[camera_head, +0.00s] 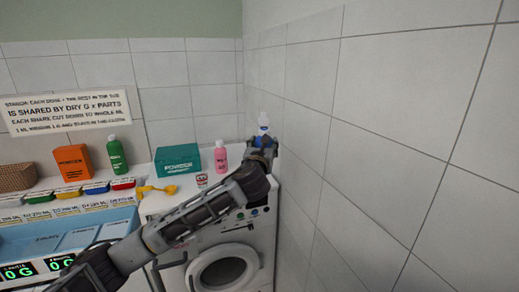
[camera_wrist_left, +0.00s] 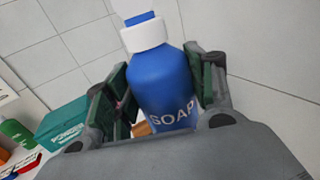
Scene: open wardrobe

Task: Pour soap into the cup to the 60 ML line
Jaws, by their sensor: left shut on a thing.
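The blue soap bottle (camera_wrist_left: 163,85) with a white collar and blue cap fills the middle of the left wrist view, its SOAP label facing the camera. My left gripper (camera_wrist_left: 160,92) is shut on it, with a finger on each side. In the head view the bottle's top (camera_head: 263,122) stands upright above my left gripper (camera_head: 262,143), near the wall corner over the washing machine. A small white cup (camera_head: 202,180) with red marks stands on the machine top, left of the gripper and just above my forearm. Its lines are too small to read. My right gripper is not in view.
A pink bottle (camera_head: 221,157) and a teal powder box (camera_head: 177,159) stand behind the cup. A yellow scoop (camera_head: 157,191) lies to its left. An orange box (camera_head: 73,162), green bottle (camera_head: 117,154) and several small coloured trays are farther left. Tiled walls are close behind and right.

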